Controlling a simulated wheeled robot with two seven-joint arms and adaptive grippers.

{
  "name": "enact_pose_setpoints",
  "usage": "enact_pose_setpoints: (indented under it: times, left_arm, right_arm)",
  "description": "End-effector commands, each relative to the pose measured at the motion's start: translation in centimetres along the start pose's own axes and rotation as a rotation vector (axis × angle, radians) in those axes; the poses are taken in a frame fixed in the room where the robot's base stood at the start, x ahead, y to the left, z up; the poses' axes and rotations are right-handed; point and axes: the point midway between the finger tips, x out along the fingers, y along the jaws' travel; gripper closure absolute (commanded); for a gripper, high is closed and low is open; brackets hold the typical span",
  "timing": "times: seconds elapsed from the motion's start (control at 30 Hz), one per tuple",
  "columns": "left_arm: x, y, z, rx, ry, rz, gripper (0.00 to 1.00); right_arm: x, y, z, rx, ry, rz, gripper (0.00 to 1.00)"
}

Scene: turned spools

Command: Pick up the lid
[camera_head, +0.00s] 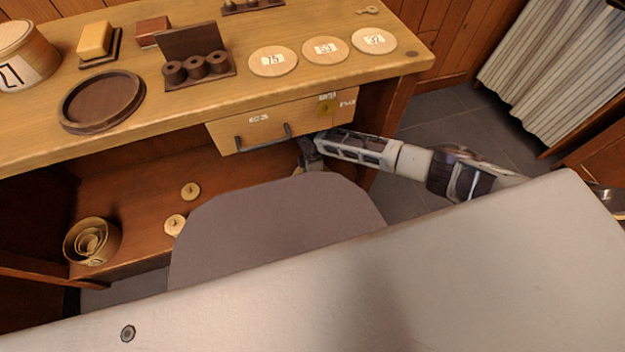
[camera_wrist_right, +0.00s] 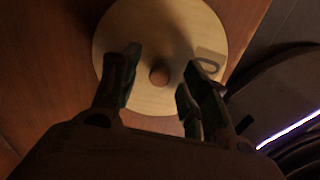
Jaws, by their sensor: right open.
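A round pale wooden lid (camera_wrist_right: 155,30) with a small round knob (camera_wrist_right: 160,74) lies on a reddish-brown wooden surface in the right wrist view. A small oval mark shows near its right edge. My right gripper (camera_wrist_right: 163,72) is open over the lid, with one finger on each side of the knob and gaps visible between. In the head view my right gripper (camera_head: 311,158) reaches below the drawer front, above the lower shelf; the lid there is mostly hidden by the gripper and my body. My left gripper is not in view.
Two smaller knobbed lids (camera_head: 190,190) (camera_head: 175,225) and nested round boxes (camera_head: 92,242) stand on the lower shelf (camera_head: 130,205). The drawer (camera_head: 285,120) with its dark handle is just above my right gripper. The worktop carries a dark tray (camera_head: 101,102), spools and numbered discs (camera_head: 325,50).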

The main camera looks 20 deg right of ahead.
Motion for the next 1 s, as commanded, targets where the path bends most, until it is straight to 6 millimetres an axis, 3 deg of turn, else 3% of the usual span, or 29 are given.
enact_pose_setpoints:
  times: [0.17, 0.5, 1.0]
  left_arm:
    - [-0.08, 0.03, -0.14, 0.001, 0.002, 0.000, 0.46]
    - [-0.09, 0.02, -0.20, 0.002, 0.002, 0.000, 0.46]
    - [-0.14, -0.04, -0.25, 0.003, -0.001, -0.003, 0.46]
  right_arm:
    - [-0.01, 0.00, 0.00, 0.000, 0.000, 0.000, 0.56]
    - [0.00, -0.01, 0.01, 0.000, 0.000, 0.000, 1.00]
    - [-0.32, 0.00, 0.01, 0.000, 0.000, 0.000, 1.00]
